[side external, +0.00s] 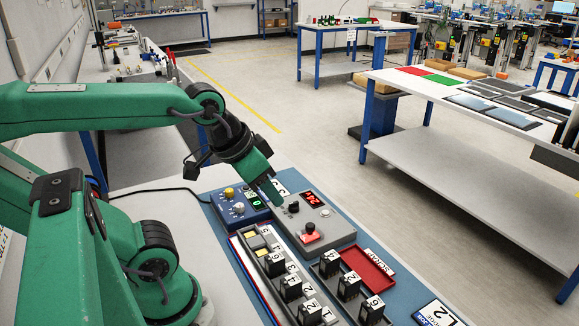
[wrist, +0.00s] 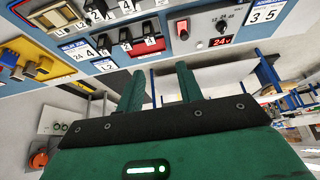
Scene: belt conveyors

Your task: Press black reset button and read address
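My gripper (side external: 274,192), with green fingers, points down near the back left edge of a grey control box (side external: 330,238). In the wrist view, the two fingers (wrist: 160,85) stand apart with nothing between them. The grey box carries a black knob (side external: 293,207), a red lit display (side external: 312,198) and a red switch (side external: 309,229). The display seems to read 24v in the wrist view (wrist: 221,41). I cannot make out which part is the black reset button.
A blue box (side external: 240,204) with a yellow knob stands left of the grey box. Several black numbered modules (side external: 290,287) stand in front, beside a red SCRAP tray (side external: 368,268). A LINE 2 card (side external: 438,313) lies at the near right. Open floor lies beyond the bench.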

